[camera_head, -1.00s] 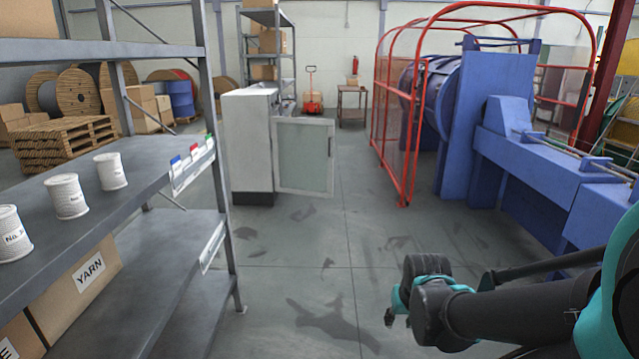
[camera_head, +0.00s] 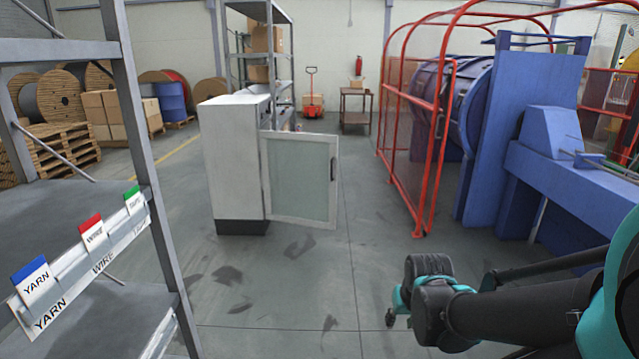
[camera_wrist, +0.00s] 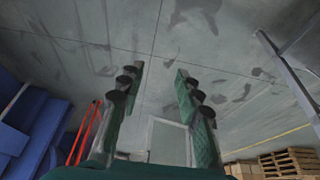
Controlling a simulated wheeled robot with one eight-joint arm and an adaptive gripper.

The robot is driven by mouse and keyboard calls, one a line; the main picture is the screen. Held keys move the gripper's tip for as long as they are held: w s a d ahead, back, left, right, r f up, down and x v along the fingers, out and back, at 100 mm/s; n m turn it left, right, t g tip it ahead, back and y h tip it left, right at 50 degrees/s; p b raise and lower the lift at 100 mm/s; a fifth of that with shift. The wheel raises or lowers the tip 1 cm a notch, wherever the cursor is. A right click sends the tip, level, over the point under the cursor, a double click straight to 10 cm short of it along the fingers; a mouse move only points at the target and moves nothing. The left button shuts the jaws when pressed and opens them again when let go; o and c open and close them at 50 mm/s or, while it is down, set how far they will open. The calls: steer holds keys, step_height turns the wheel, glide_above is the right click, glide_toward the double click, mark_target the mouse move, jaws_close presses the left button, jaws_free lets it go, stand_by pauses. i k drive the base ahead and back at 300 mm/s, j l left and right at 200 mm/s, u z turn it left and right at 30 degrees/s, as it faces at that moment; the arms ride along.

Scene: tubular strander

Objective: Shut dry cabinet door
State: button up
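The dry cabinet (camera_head: 232,165) is a white, upright box on a dark base, ahead and left of centre in the head view. Its door (camera_head: 301,181), a white frame with a pale glass pane and a dark handle (camera_head: 333,171), stands open and swung out to the right. In the wrist view the door (camera_wrist: 168,140) shows between my fingers, farther off. My gripper (camera_wrist: 158,92) has its two green-padded fingers apart with nothing between them. In the head view my folded arm is at the lower right, well away from the door; the fingertips there are hard to make out.
A grey shelf rack (camera_head: 150,180) with label cards stands close on the left. The red guard frame (camera_head: 428,150) and blue machine (camera_head: 520,140) stand on the right. The floor (camera_head: 300,285) between is clear. A red pallet jack (camera_head: 312,105) and small table (camera_head: 356,110) are behind.

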mark_target(333, 141)
steer(key=i+u, duration=0.1)
steer(key=i, duration=0.8)
steer(key=i+l+u, duration=0.15)
steer(key=i, duration=0.8)
steer(key=i+l+u, duration=0.15)
steer(key=i, duration=0.2)
steer(key=i+l+u, duration=0.1)
steer(key=i, duration=0.3)
steer(key=i+l, duration=0.15)
steer(key=l, duration=0.15)
steer(key=i+l, duration=0.15)
steer(key=l, duration=0.15)
steer(key=i+l, duration=0.15)
steer(key=l, duration=0.15)
steer(key=i+l+u, duration=0.1)
steer(key=l, duration=0.2)
steer(key=i, duration=0.05)
